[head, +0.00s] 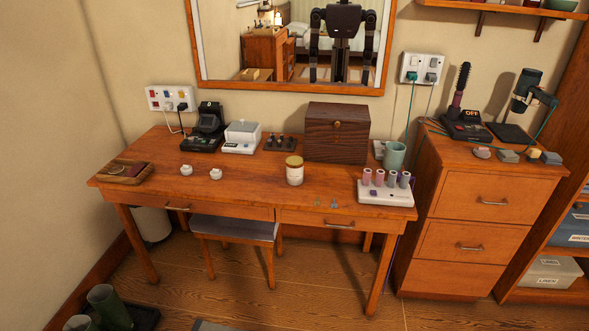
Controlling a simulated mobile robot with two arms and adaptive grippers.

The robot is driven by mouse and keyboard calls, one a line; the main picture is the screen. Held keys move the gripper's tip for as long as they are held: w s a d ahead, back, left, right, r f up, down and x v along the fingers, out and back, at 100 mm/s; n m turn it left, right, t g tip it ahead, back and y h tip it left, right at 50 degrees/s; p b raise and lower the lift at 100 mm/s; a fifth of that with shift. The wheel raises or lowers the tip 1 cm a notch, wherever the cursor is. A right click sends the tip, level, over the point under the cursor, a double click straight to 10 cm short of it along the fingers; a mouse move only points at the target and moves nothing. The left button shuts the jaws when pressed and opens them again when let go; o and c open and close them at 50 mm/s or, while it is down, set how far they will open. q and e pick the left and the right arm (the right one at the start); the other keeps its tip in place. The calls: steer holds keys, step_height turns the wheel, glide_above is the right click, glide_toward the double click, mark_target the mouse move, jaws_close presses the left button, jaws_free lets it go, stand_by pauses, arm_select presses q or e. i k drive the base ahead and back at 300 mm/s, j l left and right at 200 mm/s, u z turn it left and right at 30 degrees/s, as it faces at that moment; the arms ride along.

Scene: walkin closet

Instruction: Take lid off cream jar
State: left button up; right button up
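The cream jar (295,176) stands upright on the wooden dressing table, right of its middle and near the front edge. It has a white body with a small label. A tan, wood-coloured lid (294,161) sits on top of it. Neither of my grippers shows on or near the jar. Both of my arms hang down in the mirror reflection, but the gripper ends are cut off there.
The table (250,186) also bears a dark wooden box (337,132) behind the jar, a roller set (385,188) at right, two small white items (215,174) at left and a tray (125,172). A stool (237,230) stands under it. A drawer cabinet (470,205) stands at right.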

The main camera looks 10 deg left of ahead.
mark_target(293, 177)
steer(key=i+j+z, duration=0.2)
steer(key=z, duration=0.15)
steer(key=i+j+z, duration=0.1)
steer(key=j+z, duration=0.25)
steer(key=i+j+z, duration=0.1)
steer(key=j+z, duration=0.25)
steer(key=j, duration=0.1)
